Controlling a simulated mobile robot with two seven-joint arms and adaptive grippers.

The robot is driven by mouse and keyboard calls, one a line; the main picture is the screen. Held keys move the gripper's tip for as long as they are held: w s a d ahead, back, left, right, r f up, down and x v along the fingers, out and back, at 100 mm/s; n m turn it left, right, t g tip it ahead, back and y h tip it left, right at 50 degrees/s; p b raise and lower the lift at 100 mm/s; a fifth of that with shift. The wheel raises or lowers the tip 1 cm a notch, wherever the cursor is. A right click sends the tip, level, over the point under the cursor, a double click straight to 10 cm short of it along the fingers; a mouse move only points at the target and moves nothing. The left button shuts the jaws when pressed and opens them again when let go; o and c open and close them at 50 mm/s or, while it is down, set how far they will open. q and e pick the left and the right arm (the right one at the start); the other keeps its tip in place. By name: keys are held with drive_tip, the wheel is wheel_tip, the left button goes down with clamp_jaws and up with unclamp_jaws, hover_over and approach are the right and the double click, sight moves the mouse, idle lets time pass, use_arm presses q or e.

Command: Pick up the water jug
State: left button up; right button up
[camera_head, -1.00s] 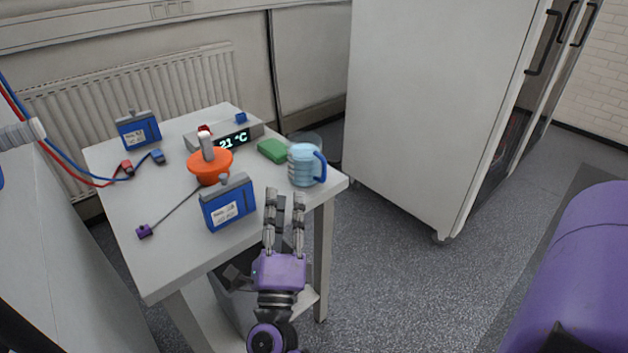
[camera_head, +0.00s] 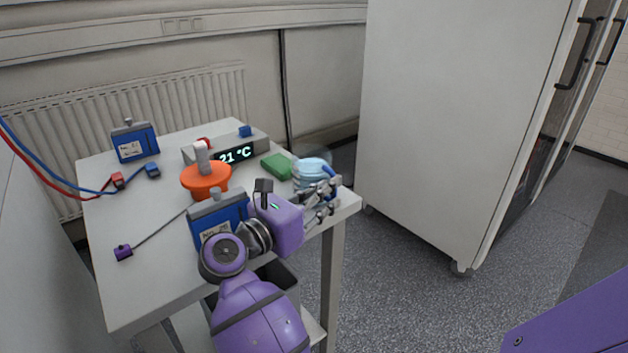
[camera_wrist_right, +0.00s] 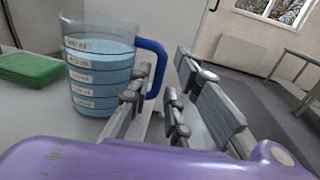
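The water jug (camera_head: 311,172) is a clear measuring jug with pale blue water and a blue handle, upright near the table's right corner. It also shows large in the right wrist view (camera_wrist_right: 98,70), with label strips on its side and its handle (camera_wrist_right: 156,68) facing the fingers. My right gripper (camera_head: 330,195) is at the jug's near right side. In the wrist view its fingers (camera_wrist_right: 164,64) are apart, with the handle close to the left finger and partly overlapped by it. I cannot tell whether they touch. My left gripper is not in view.
A green block (camera_head: 277,166) lies left of the jug. A temperature display (camera_head: 236,153), an orange piece with a grey handle (camera_head: 206,181) and two blue packs (camera_head: 135,141) share the table. The near pack (camera_head: 219,219) is partly behind my right wrist. A tall white cabinet (camera_head: 455,120) stands right.

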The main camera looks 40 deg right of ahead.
drive_tip(key=shift+x, duration=1)
clamp_jaws()
drive_tip(key=shift+r, duration=0.2)
drive_tip(key=s+a+r+p, duration=0.2)
drive_tip(key=s+r, duration=1)
drive_tip(key=s, duration=0.1)
drive_tip(key=shift+s+a+r, duration=0.2)
drive_tip(key=shift+s+r, duration=0.1)
idle(0.4)
